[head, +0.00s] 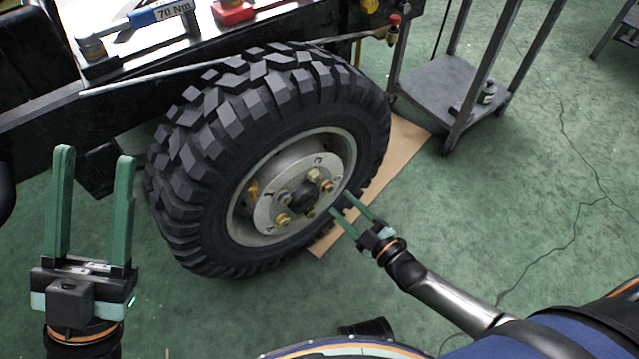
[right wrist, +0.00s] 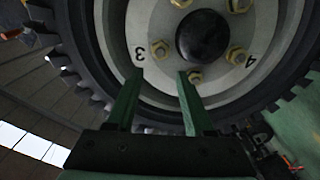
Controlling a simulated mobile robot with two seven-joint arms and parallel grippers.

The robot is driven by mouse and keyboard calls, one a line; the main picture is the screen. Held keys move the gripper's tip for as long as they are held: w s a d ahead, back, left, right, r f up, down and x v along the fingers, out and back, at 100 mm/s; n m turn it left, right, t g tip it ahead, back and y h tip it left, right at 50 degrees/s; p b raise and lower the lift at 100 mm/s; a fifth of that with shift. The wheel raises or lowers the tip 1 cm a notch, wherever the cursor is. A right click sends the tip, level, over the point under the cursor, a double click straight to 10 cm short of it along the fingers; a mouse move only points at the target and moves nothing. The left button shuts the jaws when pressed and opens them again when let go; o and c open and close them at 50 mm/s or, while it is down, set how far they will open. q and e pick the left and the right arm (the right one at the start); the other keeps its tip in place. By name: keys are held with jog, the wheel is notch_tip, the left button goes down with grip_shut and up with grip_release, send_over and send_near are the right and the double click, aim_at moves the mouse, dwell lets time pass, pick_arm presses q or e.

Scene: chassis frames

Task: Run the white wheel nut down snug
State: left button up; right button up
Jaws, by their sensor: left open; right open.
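The wheel (head: 268,160) has a silver hub plate (head: 268,222) with several nuts around a dark centre cap. A pale nut (head: 315,174) at the upper part of the plate looks the whitest; the others look blue, reddish or brassy. My right gripper (head: 342,204) is open and empty at the lower right of the rim, fingers pointing at the hub. In the right wrist view, nuts show beyond its fingertips, one (right wrist: 160,48) beside the "3" and another (right wrist: 195,77) near the right fingertip; their colours are hard to tell. My left gripper (head: 95,155) is open and empty, left of the tyre.
A blue-handled torque wrench (head: 160,14) marked 70 Nm and a red item (head: 232,12) lie on the chassis top. A cardboard sheet (head: 405,142) lies under the wheel. A grey trolley (head: 440,85) stands at the back right. Green floor at right is clear.

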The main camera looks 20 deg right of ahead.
aim_at(317, 179)
jog(key=b+x, duration=0.3)
jog(key=x, duration=0.6)
jog(key=shift+f, duration=0.15)
jog(key=shift+w+a, duration=0.15)
jog(key=shift+w, duration=0.2)
grip_shut()
